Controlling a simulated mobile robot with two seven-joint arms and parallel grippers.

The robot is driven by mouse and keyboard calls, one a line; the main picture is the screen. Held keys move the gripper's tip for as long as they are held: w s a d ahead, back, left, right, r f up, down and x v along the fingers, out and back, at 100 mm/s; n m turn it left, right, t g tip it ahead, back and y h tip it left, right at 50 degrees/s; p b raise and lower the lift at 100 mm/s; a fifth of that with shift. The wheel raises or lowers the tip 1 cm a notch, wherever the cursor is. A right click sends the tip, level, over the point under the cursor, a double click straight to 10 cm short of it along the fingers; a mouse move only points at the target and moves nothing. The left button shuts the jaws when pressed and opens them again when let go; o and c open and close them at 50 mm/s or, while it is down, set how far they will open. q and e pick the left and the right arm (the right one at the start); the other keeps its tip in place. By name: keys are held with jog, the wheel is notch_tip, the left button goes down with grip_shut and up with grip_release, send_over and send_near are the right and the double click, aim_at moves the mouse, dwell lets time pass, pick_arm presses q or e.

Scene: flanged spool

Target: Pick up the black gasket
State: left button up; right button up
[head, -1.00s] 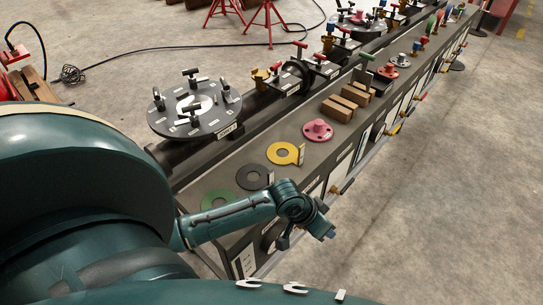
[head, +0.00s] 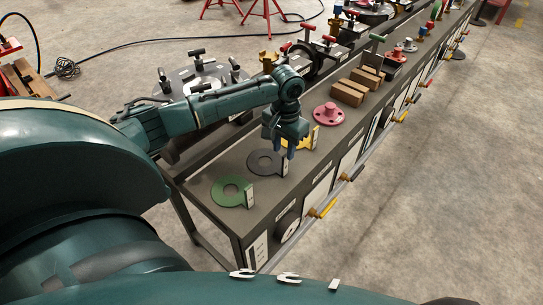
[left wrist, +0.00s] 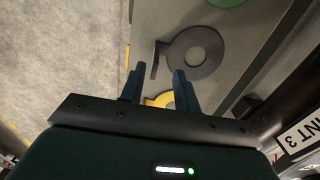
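The black gasket (head: 254,166) is a flat dark ring with an upright tab at its right side. It lies on the grey bench top between the green gasket (head: 219,194) and the yellow gasket (head: 308,143). My left gripper (head: 284,152) points down above the bench, close to the black gasket's tab and partly covering the yellow gasket. In the left wrist view the left gripper's fingers (left wrist: 157,76) are apart with nothing gripped between them. The black gasket (left wrist: 178,50) shows just beyond the fingertips there, its tab near the left finger. My right gripper is out of view.
A pink flanged piece (head: 329,115) and wooden blocks (head: 348,93) stand farther along the bench. A round dark plate with clamps (head: 196,76) sits behind my left arm. The bench's near end by the green gasket is clear.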

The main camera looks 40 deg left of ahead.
aim_at(285, 176)
pick_arm(q)
jog(key=f, duration=0.6)
jog(key=shift+s+d+f, duration=0.1)
jog(key=shift+d+f, duration=0.15)
jog(key=shift+d, duration=0.1)
grip_shut()
